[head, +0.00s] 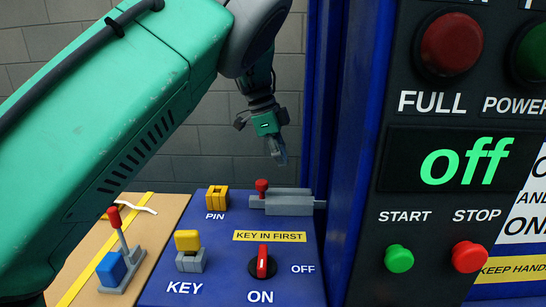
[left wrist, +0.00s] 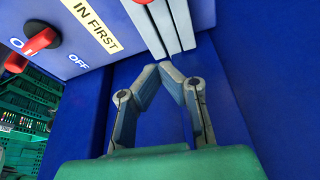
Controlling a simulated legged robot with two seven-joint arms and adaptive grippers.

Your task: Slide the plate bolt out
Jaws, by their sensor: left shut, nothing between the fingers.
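The plate bolt is a grey sliding bar in a grey housing (head: 288,203) with a red knob (head: 262,187) at its left end, at the back of the blue panel. In the left wrist view the grey housing (left wrist: 166,25) runs up to the top edge, where a bit of the red knob shows. My left gripper (head: 281,160) hangs above the bolt in the head view, pointing down. In the left wrist view its fingertips (left wrist: 165,66) meet with nothing between them, near the end of the housing away from the knob. My right gripper is not in view.
The blue panel also carries a yellow pin (head: 217,198), a yellow key block (head: 188,241) and a red rotary switch (head: 262,262). A red-handled lever (head: 114,217) stands at the left. A tall blue cabinet with start (head: 399,258) and stop (head: 468,257) buttons rises at the right; its display reads "off".

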